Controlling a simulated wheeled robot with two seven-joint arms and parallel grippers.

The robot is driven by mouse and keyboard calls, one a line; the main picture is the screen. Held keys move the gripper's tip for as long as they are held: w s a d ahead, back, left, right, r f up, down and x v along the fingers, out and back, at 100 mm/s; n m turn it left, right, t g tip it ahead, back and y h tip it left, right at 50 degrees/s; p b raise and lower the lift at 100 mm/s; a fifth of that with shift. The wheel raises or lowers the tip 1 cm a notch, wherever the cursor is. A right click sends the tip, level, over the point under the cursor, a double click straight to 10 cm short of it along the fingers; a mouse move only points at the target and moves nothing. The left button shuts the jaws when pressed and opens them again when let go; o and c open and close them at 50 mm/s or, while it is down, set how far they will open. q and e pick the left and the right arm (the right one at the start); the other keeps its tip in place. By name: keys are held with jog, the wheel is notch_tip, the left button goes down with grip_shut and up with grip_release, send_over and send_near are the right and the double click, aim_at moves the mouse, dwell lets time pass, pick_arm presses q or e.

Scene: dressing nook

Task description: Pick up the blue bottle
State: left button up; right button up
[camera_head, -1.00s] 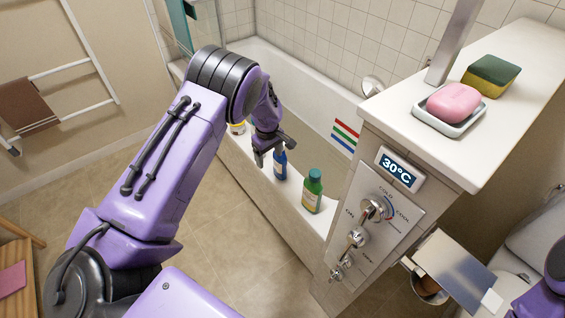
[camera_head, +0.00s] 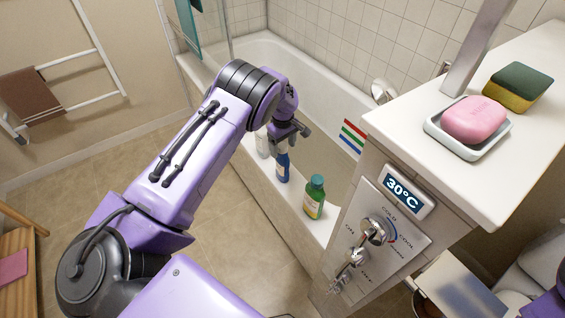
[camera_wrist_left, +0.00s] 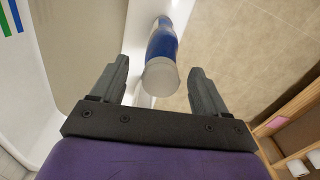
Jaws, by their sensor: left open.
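The blue bottle (camera_head: 283,167) stands upright on the rim of the bathtub, its top partly hidden by my left gripper. My left gripper (camera_head: 290,134) is open and empty just above it. In the left wrist view, the bottle's pale cap (camera_wrist_left: 160,77) and blue body (camera_wrist_left: 162,42) show between the two spread fingers of my left gripper (camera_wrist_left: 160,72), with gaps on both sides. My right gripper is out of view.
A green bottle (camera_head: 314,197) with a green cap stands on the tub rim (camera_head: 262,181) to the right. A white bottle (camera_head: 262,143) stands behind to the left. The control panel (camera_head: 373,235) and counter (camera_head: 400,115) with soap (camera_head: 474,120) and sponge (camera_head: 518,86) are further right.

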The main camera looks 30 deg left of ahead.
aim_at(282, 162)
pick_arm(q)
notch_tip(282, 162, down, 4)
jog(key=shift+a+r, duration=0.1)
jog(key=shift+r, duration=0.15)
grip_shut()
